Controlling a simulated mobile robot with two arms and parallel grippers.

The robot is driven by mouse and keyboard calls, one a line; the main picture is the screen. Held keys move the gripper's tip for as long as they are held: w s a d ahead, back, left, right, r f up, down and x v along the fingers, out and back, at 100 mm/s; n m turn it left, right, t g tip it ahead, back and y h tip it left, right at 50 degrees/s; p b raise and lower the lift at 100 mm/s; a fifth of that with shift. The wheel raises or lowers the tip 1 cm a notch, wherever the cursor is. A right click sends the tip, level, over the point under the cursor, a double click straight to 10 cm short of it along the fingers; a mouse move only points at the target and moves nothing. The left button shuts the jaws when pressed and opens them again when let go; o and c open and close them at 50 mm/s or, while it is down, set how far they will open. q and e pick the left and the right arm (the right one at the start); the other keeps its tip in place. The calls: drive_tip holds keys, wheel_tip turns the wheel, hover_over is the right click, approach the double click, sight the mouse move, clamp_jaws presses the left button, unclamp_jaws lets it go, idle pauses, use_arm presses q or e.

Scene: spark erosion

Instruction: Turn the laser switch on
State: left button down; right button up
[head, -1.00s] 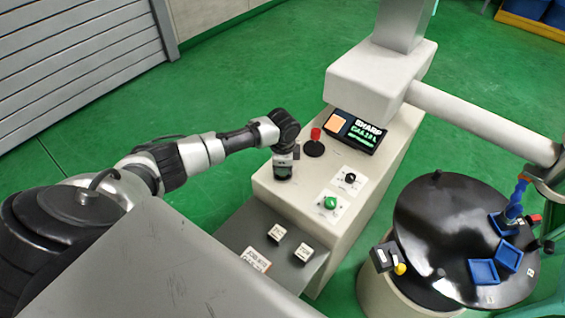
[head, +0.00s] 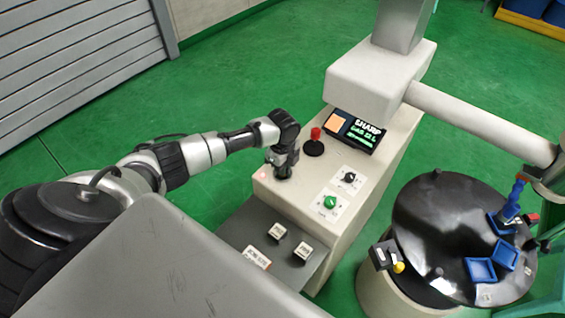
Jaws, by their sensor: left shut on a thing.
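My left gripper (head: 283,173) points down onto the left part of the pale console top (head: 318,168). It is shut on the laser switch, which is mostly hidden beneath the fingers, so its position cannot be read. A small faint reddish spot (head: 265,175) shows on the console just left of the gripper. My right gripper is not in view.
A red button on a black base (head: 315,140) stands close behind the gripper. A display (head: 364,133), a black knob (head: 349,177) and a green knob (head: 330,202) lie to the right. A round black table (head: 440,215) stands further right.

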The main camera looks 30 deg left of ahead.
use_arm(q)
drive_tip(key=shift+w, duration=0.1)
idle(0.3)
drive_tip(key=c, duration=1.2)
unclamp_jaws()
drive_tip(key=shift+o, duration=0.2)
wheel_tip(320, 180, up, 11)
drive_tip(key=b, duration=0.1)
drive_tip(key=shift+f, duration=0.1)
